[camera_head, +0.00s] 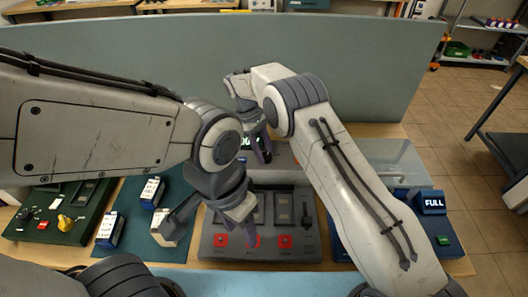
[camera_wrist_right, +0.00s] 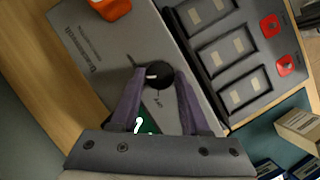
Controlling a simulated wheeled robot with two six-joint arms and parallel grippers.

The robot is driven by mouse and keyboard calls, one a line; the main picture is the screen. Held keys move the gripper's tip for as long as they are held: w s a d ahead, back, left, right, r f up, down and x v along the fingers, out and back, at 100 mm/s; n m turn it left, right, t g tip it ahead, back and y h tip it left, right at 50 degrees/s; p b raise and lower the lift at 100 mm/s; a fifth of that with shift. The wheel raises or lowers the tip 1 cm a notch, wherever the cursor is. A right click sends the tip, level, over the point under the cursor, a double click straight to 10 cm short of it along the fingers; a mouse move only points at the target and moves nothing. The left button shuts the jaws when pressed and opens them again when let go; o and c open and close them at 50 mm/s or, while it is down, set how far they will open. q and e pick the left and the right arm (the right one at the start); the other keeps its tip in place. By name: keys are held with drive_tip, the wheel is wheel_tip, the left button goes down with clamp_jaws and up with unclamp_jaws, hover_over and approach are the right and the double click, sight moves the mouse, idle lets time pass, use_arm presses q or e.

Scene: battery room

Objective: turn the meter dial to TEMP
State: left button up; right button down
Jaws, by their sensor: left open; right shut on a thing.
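The meter is a grey box seen in the right wrist view (camera_wrist_right: 98,25), with printed lettering on its face and a partly covered green display (camera_wrist_right: 145,125). Its round black dial (camera_wrist_right: 160,80) has a white pointer mark on its left side. My right gripper (camera_wrist_right: 160,72) is shut on the dial, one purple finger on each side. A small label sits just below the dial; I cannot read it surely. In the head view the right gripper (camera_head: 260,148) is behind the grey charger, and the dial is hidden. My left gripper (camera_head: 240,224) is open and empty above the charger.
The grey charger (camera_head: 210,252) has several bays and red buttons. Labelled batteries (camera_head: 152,192) stand on the blue mat at left. A green panel with knobs (camera_head: 45,232) is at far left. A blue box marked FULL (camera_head: 432,202) is at right. A grey-green partition (camera_head: 375,75) closes the back.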

use_arm(q)
drive_tip(key=shift+f, duration=0.2)
use_arm(e)
drive_tip(key=m, duration=0.2)
drive_tip(key=m+g+y, duration=0.1)
drive_tip(key=m, duration=0.2)
drive_tip(key=shift+w+d+m+y, duration=0.15)
drive_tip(key=shift+d+m+y, duration=0.15)
drive_tip(key=shift+y, duration=0.1)
drive_tip(key=shift+c, duration=1.9)
unclamp_jaws()
